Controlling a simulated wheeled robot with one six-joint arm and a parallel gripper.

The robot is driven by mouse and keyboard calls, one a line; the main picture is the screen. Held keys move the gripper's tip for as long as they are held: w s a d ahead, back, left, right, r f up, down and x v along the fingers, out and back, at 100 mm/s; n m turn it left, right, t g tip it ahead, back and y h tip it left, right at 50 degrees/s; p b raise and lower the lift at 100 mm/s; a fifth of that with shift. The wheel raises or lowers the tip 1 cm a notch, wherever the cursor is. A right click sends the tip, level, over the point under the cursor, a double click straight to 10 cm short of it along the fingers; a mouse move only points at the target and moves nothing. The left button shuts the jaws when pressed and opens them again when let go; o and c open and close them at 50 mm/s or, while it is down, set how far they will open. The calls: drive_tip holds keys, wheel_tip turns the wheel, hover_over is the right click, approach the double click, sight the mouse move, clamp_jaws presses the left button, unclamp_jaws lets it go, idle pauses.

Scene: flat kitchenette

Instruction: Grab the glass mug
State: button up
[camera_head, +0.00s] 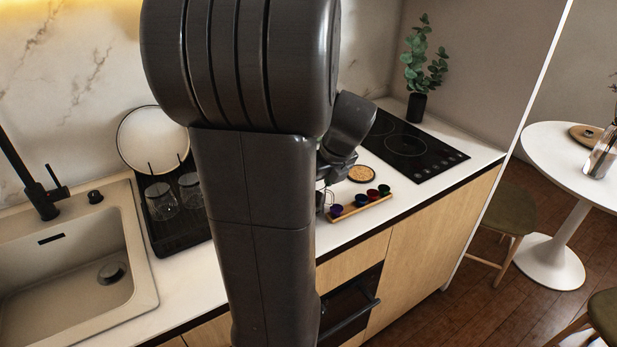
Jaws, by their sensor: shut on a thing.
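The glass mug (329,199) shows only as a small clear edge on the white counter side, just right of my arm and left of the wooden tray. My arm hides most of it. My gripper (322,185) is at the mug, below my wrist, and is shut on it. The fingers are mostly hidden behind my arm, so I cannot tell whether the mug touches the counter.
A wooden tray (362,207) with several small coloured cups lies close to the right of the mug. A round cork-like mat (361,174), black cooktop (408,147) and potted plant (417,105) are behind. A dish rack (178,238) with glasses and a sink (60,283) are left.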

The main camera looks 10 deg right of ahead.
drive_tip(key=s+d+b, duration=0.1)
drive_tip(key=s+d, duration=0.5)
drive_tip(key=s, duration=0.4)
drive_tip(key=shift+d, duration=0.25)
drive_tip(key=shift+s, duration=0.1)
idle(0.7)
